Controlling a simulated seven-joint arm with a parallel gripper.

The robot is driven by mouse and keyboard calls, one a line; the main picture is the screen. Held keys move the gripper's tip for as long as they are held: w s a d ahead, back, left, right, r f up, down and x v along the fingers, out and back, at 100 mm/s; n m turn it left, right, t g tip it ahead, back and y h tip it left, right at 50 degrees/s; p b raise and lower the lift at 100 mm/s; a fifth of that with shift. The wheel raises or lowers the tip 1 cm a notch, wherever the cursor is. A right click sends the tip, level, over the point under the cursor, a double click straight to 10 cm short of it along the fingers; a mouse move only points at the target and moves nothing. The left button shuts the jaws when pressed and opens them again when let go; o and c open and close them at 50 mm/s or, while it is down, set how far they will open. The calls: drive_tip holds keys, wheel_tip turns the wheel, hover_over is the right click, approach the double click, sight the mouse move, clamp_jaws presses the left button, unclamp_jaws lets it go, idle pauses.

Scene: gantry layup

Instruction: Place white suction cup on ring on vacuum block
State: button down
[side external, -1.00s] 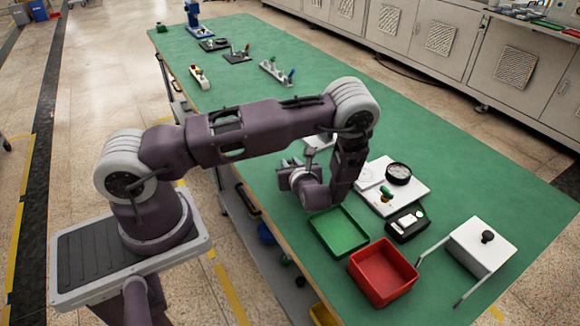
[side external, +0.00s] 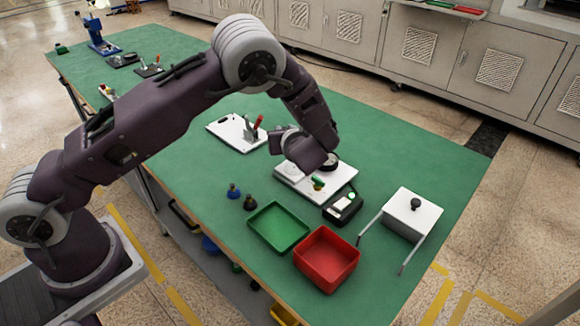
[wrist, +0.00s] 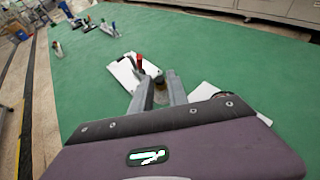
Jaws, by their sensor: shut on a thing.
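The vacuum block (side external: 343,185) is a white plate on the green table in the side view, with a pale round ring area (side external: 290,168), a green-and-orange valve and a black gauge (side external: 330,161) on it. My gripper (side external: 279,137) is at the far left side of the block, above the table. In the wrist view, my gripper (wrist: 158,92) has its grey fingers shut on a small part (wrist: 160,86) with a dark brownish top. It seems to be the suction cup, but its white part is hidden. The ring is not visible in the wrist view.
A white board with a red-handled clamp (side external: 222,128) lies beyond the gripper. Blue (side external: 233,191) and dark (side external: 250,203) small cups stand left of the green tray (side external: 277,228). A red bin (side external: 326,262), a black box (side external: 343,208) and a white box (side external: 412,213) stand nearby.

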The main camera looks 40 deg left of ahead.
sight(295, 171)
drive_tip(key=shift+t, duration=0.4)
drive_tip(key=f, duration=0.3)
drive_tip(key=w+d+f, duration=0.1)
drive_tip(key=f, duration=0.2)
drive_tip(key=d+f, duration=0.1)
drive_tip(key=f, duration=0.2)
drive_tip(key=shift+w+f, duration=0.2)
drive_tip(key=shift+w, duration=0.1)
drive_tip(key=c, duration=1.3)
unclamp_jaws()
drive_tip(key=shift+f, duration=0.1)
